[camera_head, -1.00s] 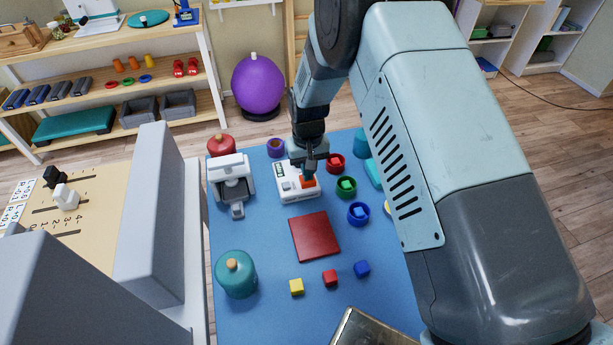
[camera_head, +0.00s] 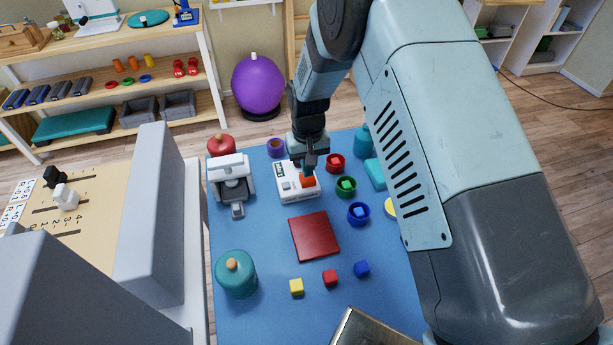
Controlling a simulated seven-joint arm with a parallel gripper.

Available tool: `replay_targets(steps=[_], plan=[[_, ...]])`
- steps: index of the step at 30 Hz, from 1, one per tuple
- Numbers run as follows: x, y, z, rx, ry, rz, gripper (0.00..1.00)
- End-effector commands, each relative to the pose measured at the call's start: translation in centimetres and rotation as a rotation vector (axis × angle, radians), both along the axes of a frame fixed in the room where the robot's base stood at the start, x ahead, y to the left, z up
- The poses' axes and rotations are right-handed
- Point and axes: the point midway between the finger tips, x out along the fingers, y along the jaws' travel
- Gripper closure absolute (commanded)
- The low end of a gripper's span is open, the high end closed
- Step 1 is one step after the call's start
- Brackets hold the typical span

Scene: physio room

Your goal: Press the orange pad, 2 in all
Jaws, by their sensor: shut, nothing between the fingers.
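The orange pad (camera_head: 308,182) sits on the front right part of a white device (camera_head: 287,190) on the blue table. The device also has a small grey part and a dark label strip. My gripper (camera_head: 309,172) points down at the pad, its fingers shut and empty. The fingertips are at or just above the pad's back edge; I cannot tell whether they touch it. The fingers partly cover the pad's back side.
A grey-white apparatus (camera_head: 232,180) stands left. A dark red square (camera_head: 315,236) lies in front, with small cubes nearer. The blue table top (camera_head: 265,255) has free room between.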

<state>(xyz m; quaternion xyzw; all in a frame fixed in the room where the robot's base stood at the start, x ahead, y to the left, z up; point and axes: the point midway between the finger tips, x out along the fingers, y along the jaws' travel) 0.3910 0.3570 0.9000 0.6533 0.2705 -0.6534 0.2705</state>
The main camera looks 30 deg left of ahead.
Motion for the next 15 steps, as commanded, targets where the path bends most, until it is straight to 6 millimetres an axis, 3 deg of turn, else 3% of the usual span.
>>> replay_targets(steps=[15], plan=[[-0.01, 0.01, -0.32, 0.000, 0.000, 0.000, 1.00]])
